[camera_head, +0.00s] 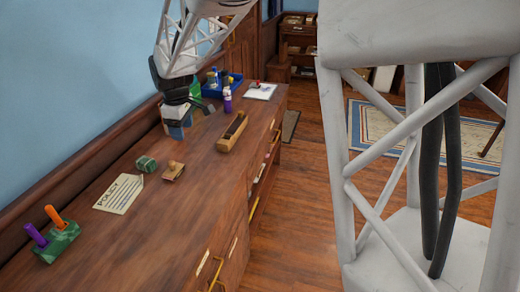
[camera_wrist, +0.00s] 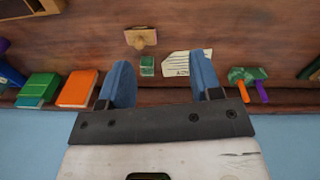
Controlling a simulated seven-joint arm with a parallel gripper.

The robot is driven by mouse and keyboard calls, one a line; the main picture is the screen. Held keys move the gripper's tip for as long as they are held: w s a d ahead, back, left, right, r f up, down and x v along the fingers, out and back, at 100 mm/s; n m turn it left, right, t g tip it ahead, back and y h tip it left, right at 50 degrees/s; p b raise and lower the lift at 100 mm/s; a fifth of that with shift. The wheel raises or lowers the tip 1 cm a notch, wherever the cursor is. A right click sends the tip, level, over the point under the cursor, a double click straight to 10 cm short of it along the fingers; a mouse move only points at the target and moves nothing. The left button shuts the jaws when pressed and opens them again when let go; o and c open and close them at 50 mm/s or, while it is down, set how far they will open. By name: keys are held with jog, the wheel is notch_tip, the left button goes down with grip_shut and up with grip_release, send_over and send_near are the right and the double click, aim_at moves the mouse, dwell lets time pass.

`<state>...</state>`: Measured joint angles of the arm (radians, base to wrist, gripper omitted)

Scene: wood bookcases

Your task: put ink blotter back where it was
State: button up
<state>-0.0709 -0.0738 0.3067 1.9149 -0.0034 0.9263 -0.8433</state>
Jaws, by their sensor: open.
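The ink blotter appears to be the small light-wood block with a knob (camera_head: 173,171), lying on the brown desk top (camera_head: 150,235) near a small green box. It also shows in the wrist view (camera_wrist: 141,38), beyond the fingertips. My gripper (camera_wrist: 160,61) is open, with two blue fingers apart and nothing held between them. In the head view my gripper (camera_head: 193,106) is over the far part of the desk, near some books and away from the wooden block. Its fingers are partly hidden there.
A green box (camera_head: 146,163), a "POLICY" sheet (camera_head: 120,193) and a green holder with purple and orange sticks (camera_head: 62,241) lie nearby. A wooden tray (camera_head: 232,132), purple bottle (camera_head: 227,101) and blue bin (camera_head: 235,82) stand farther back. Orange (camera_wrist: 77,88) and green books (camera_wrist: 38,88) line the wall.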

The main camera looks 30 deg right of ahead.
jog(key=s+d+r+m+t, duration=0.1)
jog(key=s+d+r+m, duration=0.15)
jog(key=s, duration=0.65)
jog(key=s+d+r+m, duration=0.1)
jog(key=s+r+m, duration=0.2)
jog(key=s, duration=0.6)
jog(key=s+d+f+m, duration=0.1)
jog(key=s+m, duration=0.4)
jog(key=s, duration=1.3)
jog(key=shift+s+d+f+t, duration=0.25)
jog(key=shift+s+f+t, duration=0.05)
jog(key=shift+f+t, duration=0.1)
